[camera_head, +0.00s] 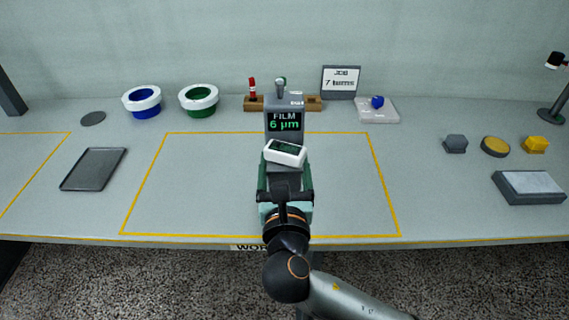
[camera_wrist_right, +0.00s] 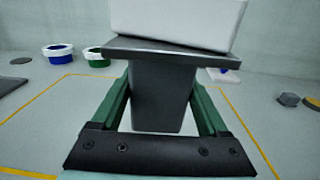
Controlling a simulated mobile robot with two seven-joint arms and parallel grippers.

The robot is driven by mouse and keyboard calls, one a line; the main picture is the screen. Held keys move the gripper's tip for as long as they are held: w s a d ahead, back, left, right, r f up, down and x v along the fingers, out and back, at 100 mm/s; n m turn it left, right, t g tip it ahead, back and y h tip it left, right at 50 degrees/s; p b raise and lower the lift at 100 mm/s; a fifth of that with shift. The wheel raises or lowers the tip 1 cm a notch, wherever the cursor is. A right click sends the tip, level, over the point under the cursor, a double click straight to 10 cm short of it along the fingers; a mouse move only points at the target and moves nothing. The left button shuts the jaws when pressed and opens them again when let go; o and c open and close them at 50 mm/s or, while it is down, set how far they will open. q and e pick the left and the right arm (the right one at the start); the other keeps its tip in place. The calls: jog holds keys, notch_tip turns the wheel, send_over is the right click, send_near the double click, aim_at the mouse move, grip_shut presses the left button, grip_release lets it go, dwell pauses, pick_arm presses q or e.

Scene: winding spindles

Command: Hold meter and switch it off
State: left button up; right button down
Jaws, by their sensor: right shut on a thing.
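The meter, a white box (camera_head: 286,152) with a small dark screen bearing faint green marks, sits slightly turned on a dark plate atop a dark grey block. In the right wrist view the white box (camera_wrist_right: 180,22) is cut off at the top, with the plate (camera_wrist_right: 172,50) and block (camera_wrist_right: 162,97) below it. My right gripper (camera_head: 285,185) is shut on this block, its green fingers one on each side. The gripper also shows in the wrist view (camera_wrist_right: 163,105). Behind the meter stands a grey display unit (camera_head: 284,106) reading "FILM 6 µm". My left gripper is out of view.
Blue (camera_head: 142,102) and green (camera_head: 199,99) white-rimmed bowls stand back left, near a dark tray (camera_head: 94,169). A wooden rack (camera_head: 314,104), job sign (camera_head: 341,82) and pale block with a blue knob (camera_head: 377,110) are at the back. The yellow-outlined area is clear beside the meter.

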jog(key=shift+w+f+b, duration=0.85)
jog(key=shift+w+f, duration=0.55)
jog(key=shift+w, duration=0.25)
jog(key=shift+w+f+b, duration=0.9)
jog(key=shift+w+f, duration=0.45)
jog(key=shift+w, duration=0.3)
jog(key=shift+w+f+b, duration=0.85)
jog(key=shift+w+f, duration=0.55)
jog(key=shift+w, duration=0.25)
jog(key=shift+w+f+b, duration=1)
jog(key=shift+w+f, duration=0.05)
jog(key=shift+w, duration=0.2)
jog(key=shift+w+f, duration=0.1)
jog(key=shift+w, duration=0.1)
pick_arm(q)
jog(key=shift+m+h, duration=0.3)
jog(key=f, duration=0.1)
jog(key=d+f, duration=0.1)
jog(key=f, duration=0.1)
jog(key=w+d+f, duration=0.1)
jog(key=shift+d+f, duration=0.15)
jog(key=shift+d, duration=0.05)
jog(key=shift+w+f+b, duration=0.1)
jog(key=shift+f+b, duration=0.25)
jog(key=shift+b, duration=0.05)
pick_arm(e)
jog(key=shift+f, duration=0.85)
